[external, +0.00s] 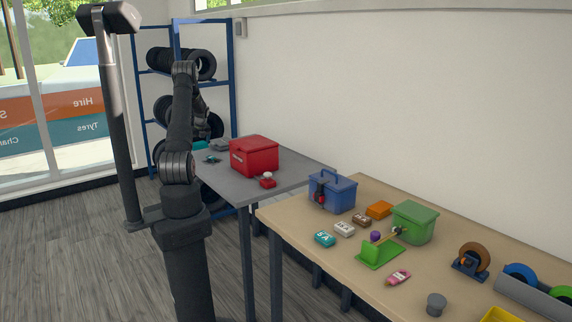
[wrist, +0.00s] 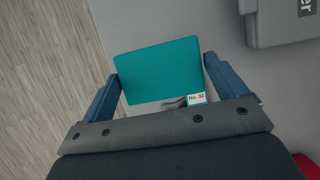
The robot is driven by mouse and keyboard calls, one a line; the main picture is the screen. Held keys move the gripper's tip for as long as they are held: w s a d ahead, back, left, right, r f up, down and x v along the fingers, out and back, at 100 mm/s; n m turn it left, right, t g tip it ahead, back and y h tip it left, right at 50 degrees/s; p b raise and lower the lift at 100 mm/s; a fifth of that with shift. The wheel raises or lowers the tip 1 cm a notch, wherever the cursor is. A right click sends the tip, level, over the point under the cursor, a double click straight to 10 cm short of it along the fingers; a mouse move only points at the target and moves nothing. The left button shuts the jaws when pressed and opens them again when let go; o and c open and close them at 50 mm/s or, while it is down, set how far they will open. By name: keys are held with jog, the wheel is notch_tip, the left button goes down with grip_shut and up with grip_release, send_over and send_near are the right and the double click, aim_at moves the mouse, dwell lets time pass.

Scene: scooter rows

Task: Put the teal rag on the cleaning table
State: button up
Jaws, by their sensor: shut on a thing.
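The teal rag (wrist: 160,68) looks like a flat folded block in the wrist view, with a white tag reading "No. 32" at its lower right corner. My gripper (wrist: 163,72) has its blue fingers on either side of the rag and is shut on it. In the external view the rag (external: 199,146) is a small teal patch below my wrist, at the far left of the grey table (external: 290,178). My arm partly hides this spot. I cannot tell whether the rag touches the tabletop.
A red toolbox (external: 254,156) and a small red item (external: 267,181) stand on the grey table. A grey case (wrist: 280,22) lies right of my gripper. A small dark teal item (external: 212,159) lies nearby. The wooden table (external: 340,258) holds a blue box, a green box and several small things.

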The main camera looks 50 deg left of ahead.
aim_at(197, 149)
jog(key=shift+s+a+f, duration=0.45)
jog(key=shift+a+f, duration=0.1)
jog(key=shift+a, duration=0.2)
jog(key=shift+f, duration=2)
jog(key=shift+f, duration=0.1)
jog(key=o, duration=0.7)
jog(key=v, duration=1.2)
